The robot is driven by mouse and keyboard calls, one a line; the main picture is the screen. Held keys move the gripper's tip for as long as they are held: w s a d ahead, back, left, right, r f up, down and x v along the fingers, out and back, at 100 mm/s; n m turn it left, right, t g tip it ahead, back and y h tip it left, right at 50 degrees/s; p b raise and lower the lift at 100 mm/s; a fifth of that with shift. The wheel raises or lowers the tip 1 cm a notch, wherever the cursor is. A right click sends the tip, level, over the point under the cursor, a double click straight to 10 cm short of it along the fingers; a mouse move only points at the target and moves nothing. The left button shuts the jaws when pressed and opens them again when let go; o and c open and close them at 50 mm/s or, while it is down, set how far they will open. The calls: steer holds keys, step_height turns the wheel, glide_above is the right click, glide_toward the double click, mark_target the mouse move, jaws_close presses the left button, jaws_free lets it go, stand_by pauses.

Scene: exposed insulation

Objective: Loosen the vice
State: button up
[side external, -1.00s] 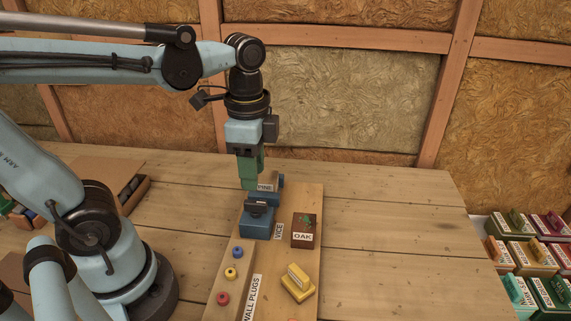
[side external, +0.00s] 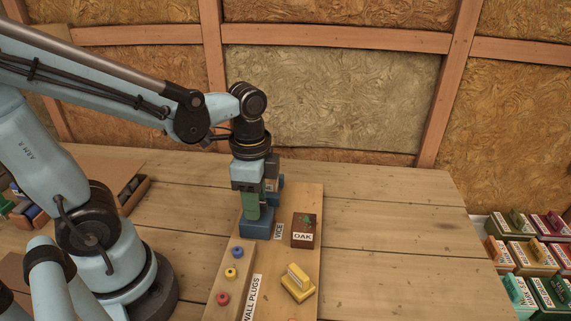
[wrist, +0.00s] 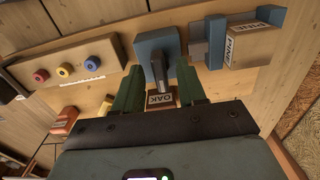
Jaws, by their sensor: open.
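The blue vice (side external: 257,231) stands on the wooden board, beside its VICE label. In the wrist view its front blue body (wrist: 148,45) carries a dark grey handle (wrist: 162,78). My gripper (side external: 253,212) is low over the front body of the vice, fingers pointing down. In the wrist view my gripper (wrist: 158,70) is open, with one green finger on each side of the handle; I cannot tell whether either touches it. The PINE block (wrist: 250,50) is beside the other blue jaw (wrist: 214,42). In the side view my gripper hides the handle.
The OAK block (side external: 304,230) stands right of the vice. A strip with blue, yellow and red wall plugs (side external: 231,273) and a yellow block (side external: 298,283) lie nearer. Coloured boxes (side external: 530,260) sit at the far right. The table right of the board is clear.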

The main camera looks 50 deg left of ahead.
steer(key=shift+c, duration=0.4)
jaws_close()
steer(key=shift+n, duration=0.3)
steer(key=n, duration=0.8)
steer(key=shift+n, duration=0.4)
steer(key=n, duration=0.4)
steer(key=shift+n, duration=2.3)
